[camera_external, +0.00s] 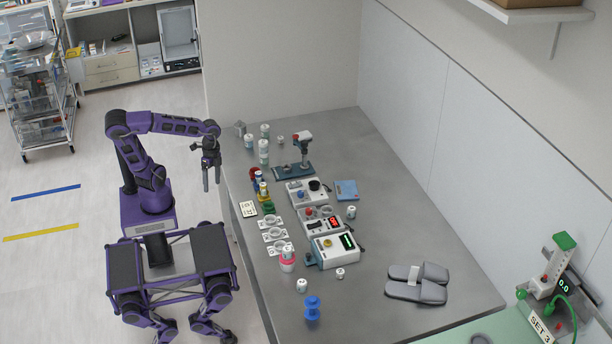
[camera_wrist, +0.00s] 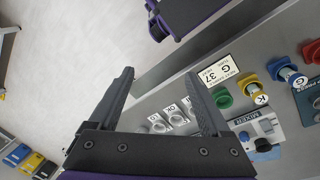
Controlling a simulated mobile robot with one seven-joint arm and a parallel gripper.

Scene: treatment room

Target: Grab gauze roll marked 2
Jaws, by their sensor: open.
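Several small white rolls or jars with dark markings stand on the grey table. The markings are too small to read, so I cannot tell which is the gauze roll marked 2. My gripper (camera_external: 211,180) is open and empty, pointing down by the table's left edge, apart from all the rolls. In the wrist view its open fingers (camera_wrist: 158,78) show above the floor and table edge.
The grey table (camera_external: 400,225) holds instrument boxes (camera_external: 334,249), a blue spool (camera_external: 312,307), grey slippers (camera_external: 417,282) and coloured holders (camera_wrist: 250,87). A printed card (camera_wrist: 222,71) lies near the left edge. The table's right back area is clear.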

